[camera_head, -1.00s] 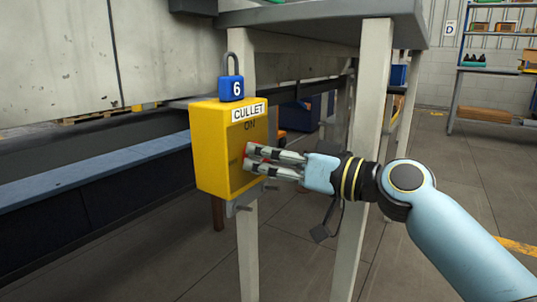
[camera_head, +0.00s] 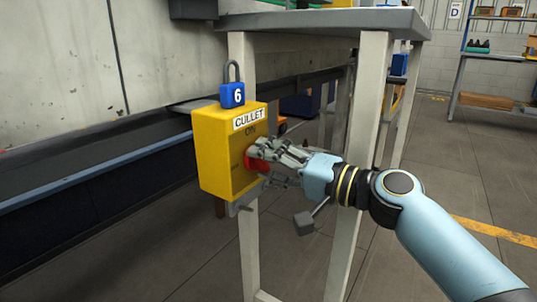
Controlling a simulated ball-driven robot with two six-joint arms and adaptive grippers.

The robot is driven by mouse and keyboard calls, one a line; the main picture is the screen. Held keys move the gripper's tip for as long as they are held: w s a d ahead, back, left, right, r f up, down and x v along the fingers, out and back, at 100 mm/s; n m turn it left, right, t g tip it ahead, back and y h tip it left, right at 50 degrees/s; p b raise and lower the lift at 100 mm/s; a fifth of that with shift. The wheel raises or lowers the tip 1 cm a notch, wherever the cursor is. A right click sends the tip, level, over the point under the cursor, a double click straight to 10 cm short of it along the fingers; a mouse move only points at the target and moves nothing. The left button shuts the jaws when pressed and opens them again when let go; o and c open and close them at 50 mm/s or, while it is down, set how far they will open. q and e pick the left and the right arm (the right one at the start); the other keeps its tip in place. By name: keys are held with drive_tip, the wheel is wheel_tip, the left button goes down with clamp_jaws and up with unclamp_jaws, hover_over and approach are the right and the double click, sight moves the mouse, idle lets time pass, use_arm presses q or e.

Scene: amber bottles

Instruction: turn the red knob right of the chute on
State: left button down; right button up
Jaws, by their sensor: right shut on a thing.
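A yellow switch box (camera_head: 216,152) labelled CULLET, with the word ON below the label, is fixed to a pale table leg. The red knob (camera_head: 251,162) is on its front face, partly hidden behind my fingers. My right gripper (camera_head: 262,160) comes in from the right and is shut on the red knob. The gripper looks rolled, with one finger over the other's side. My left gripper is out of view.
A grey-topped table (camera_head: 330,20) with pale legs stands behind the box. A dark conveyor trough (camera_head: 90,170) with a blue edge runs along the left. Shelving with a cardboard box (camera_head: 486,101) is at the far right. The floor at right is open.

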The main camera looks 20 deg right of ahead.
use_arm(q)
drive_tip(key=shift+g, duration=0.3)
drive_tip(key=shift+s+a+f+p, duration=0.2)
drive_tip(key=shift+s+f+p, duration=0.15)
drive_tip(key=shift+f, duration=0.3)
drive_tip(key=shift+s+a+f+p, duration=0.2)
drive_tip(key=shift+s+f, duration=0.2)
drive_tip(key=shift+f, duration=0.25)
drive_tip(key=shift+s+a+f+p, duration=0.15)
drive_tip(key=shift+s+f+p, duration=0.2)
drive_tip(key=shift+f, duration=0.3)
use_arm(e)
drive_tip(key=shift+m, duration=1.9)
drive_tip(key=o, duration=1.2)
drive_tip(key=shift+c, duration=0.2)
drive_tip(key=v, duration=1.2)
drive_tip(key=shift+d, duration=0.1)
